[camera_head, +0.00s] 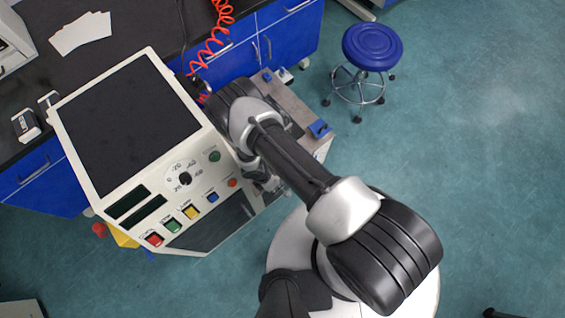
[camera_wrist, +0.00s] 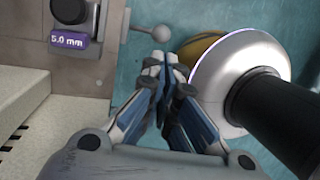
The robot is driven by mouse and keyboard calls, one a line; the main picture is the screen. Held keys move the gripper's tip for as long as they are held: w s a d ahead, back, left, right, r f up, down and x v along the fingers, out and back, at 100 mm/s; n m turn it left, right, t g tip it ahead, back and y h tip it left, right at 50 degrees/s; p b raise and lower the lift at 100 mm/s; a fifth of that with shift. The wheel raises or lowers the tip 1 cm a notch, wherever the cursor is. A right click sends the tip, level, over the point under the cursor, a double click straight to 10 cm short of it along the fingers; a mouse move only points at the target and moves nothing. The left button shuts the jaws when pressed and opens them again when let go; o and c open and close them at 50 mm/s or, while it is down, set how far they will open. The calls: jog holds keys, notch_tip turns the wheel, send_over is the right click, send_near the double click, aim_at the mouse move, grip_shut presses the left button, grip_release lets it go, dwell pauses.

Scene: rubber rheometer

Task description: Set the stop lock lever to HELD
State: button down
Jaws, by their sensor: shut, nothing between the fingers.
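In the wrist view my gripper (camera_wrist: 160,64) is shut, with its fingertips together and nothing between them. Just beyond the fingertips, a thin metal rod with a grey ball end (camera_wrist: 161,33) sticks out from the side of a beige machine panel (camera_wrist: 84,74). It looks like a lever, but I see no HELD marking, so I cannot tell whether it is the stop lock lever. The fingertips appear just below the ball; I cannot tell whether they touch it. In the head view my arm covers the gripper and this part of the machine.
A dark knob (camera_wrist: 72,10) sits above a purple "5.0 mm" label (camera_wrist: 69,41). My own arm fills the right of the wrist view. The head view shows the console (camera_head: 193,150) with buttons and a dial, and a blue stool (camera_head: 372,46) on open floor.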

jog(key=shift+f, duration=0.15)
jog(key=b+x, duration=0.3)
jog(key=x, duration=0.6)
jog(key=shift+f, duration=0.4)
jog(key=shift+s+d+f+b, duration=0.35)
jog(key=shift+f+b, duration=0.1)
jog(key=shift+b, duration=0.5)
notch_tip(320, 180, down, 6)
jog(key=s+d+b, duration=0.1)
jog(key=s+b, duration=0.1)
jog(key=b, duration=0.1)
jog(key=shift+s+d, duration=0.15)
jog(key=shift+d, duration=0.1)
jog(key=shift+r, duration=0.1)
